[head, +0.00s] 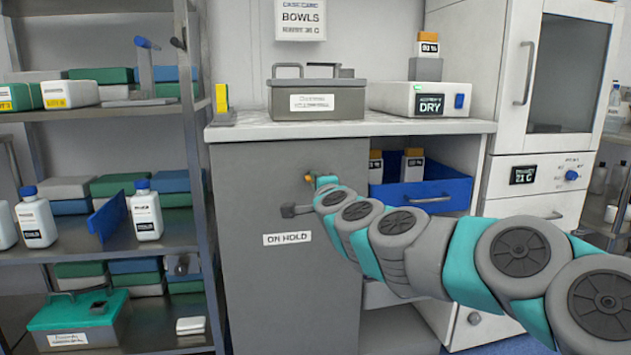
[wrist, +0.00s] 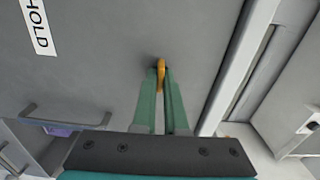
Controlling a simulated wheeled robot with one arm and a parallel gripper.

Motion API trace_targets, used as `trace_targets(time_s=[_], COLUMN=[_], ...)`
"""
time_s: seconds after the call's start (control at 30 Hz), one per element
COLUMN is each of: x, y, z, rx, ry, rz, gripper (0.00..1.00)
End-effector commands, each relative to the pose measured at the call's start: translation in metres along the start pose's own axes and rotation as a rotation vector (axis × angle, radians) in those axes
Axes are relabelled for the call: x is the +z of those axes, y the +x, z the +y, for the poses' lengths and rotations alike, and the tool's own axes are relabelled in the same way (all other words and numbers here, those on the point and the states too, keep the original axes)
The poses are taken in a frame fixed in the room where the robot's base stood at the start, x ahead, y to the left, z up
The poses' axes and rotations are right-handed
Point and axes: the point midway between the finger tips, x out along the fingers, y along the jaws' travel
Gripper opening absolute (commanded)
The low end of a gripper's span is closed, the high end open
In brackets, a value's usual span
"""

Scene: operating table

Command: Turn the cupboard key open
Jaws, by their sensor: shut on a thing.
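The cupboard (head: 248,195) is a grey door under the worktop, with a white "ON HOLD" label (head: 287,239) that also shows in the wrist view (wrist: 38,26). The small yellow-orange key (head: 308,178) sits on the upper right part of the door. In the wrist view the key (wrist: 161,66) stands between the green fingertips of my gripper (wrist: 161,78), which is shut on it close to the door face. The keyhole is hidden. A grey handle (head: 294,210) is just below and left of the key. The door looks shut.
A blue drawer (head: 430,195) holding bottles stands open right of the door, beside my arm. A grey metal box (head: 316,97) and a white "DRY" unit (head: 419,99) stand on the worktop (head: 250,130). A loaded shelf rack (head: 110,240) stands at the left.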

Motion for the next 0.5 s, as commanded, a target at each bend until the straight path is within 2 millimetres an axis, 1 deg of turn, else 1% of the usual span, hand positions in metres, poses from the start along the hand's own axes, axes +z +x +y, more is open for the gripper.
trace_targets(time_s=[0.2,0.5], x=[-0.0006,-0.0008], y=[0.0001,0.0002], z=[0.0001,0.0003], rx=[0.0,0.0], ry=[0.045,0.053], rz=[0.001,0.002], gripper=[0.0,0.0])
